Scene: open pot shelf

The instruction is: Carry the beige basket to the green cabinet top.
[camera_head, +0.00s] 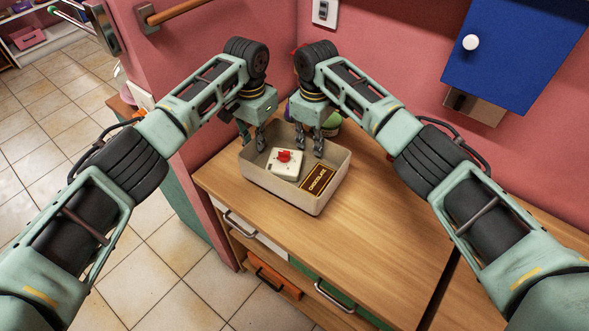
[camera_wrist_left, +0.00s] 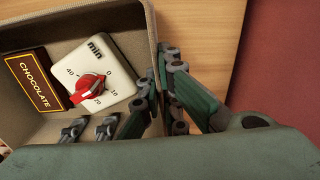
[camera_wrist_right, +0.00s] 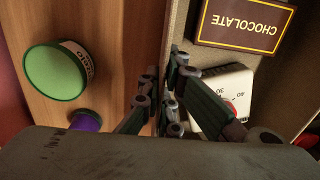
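The beige basket (camera_head: 283,200) is an open tray on the wooden counter, holding a white kitchen timer (camera_head: 284,165) with a red knob and a brown chocolate box (camera_head: 318,180). My left gripper (camera_head: 253,140) is at its left rim. In the left wrist view its fingers (camera_wrist_left: 160,88) press close on both sides of the basket wall (camera_wrist_left: 151,35). My right gripper (camera_head: 309,143) is at the back rim. In the right wrist view its fingers (camera_wrist_right: 162,95) close on both sides of the wall (camera_wrist_right: 172,35). A cabinet with a green side (camera_head: 180,195) stands at the left, its top partly hidden.
A green-lidded tub (camera_wrist_right: 55,73) and a purple item (camera_wrist_right: 86,121) stand on the counter beside the basket. A blue cabinet door (camera_head: 510,50) hangs on the pink wall at upper right. The counter right of the basket is clear. A pink partition (camera_head: 200,60) rises at the left.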

